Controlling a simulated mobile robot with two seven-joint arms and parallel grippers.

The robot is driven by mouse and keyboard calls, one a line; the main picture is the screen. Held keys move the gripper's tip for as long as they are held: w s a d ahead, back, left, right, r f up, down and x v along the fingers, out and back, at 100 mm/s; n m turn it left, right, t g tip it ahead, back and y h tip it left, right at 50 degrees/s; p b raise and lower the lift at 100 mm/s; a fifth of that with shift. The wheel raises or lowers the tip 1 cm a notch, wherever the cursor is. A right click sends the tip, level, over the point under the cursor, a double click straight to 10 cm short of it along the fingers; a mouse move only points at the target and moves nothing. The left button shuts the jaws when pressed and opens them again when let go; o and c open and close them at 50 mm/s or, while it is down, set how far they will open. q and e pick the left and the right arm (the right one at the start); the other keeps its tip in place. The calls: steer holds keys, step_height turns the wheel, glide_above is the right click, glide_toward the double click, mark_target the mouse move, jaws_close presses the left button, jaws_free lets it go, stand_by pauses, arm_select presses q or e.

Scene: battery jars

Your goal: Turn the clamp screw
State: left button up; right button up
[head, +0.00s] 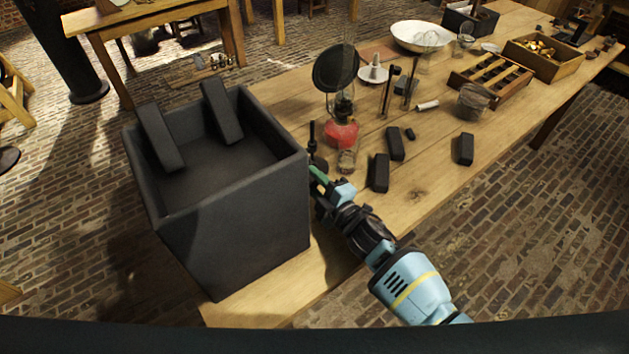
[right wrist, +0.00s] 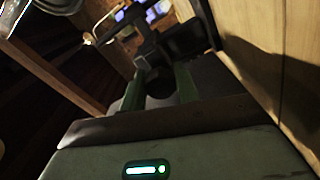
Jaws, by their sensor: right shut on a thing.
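The dark clamp (head: 312,137) stands upright at the table, close against the right side of the large black box. Its screw is hard to make out in the head view. In the right wrist view a dark clamp part (right wrist: 156,80) sits between the two green fingers. My right gripper (head: 318,173) reaches in from the lower right and is shut on this dark part, which looks like the clamp screw. The same fingers show in the right wrist view (right wrist: 159,88). How far the screw is turned cannot be told. My left gripper is not in view.
The open black box (head: 240,225) holds two leaning dark slabs (head: 222,110) and stands left of my gripper. A red lamp (head: 341,132) with a dark disc stands just behind. Dark blocks (head: 379,173) lie to the right. The wooden table (head: 430,190) is bare near its front edge.

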steer(key=shift+m, duration=1.1)
steer(key=o, duration=1)
steer(key=shift+p+v, duration=0.35)
steer(key=shift+v, duration=3.55)
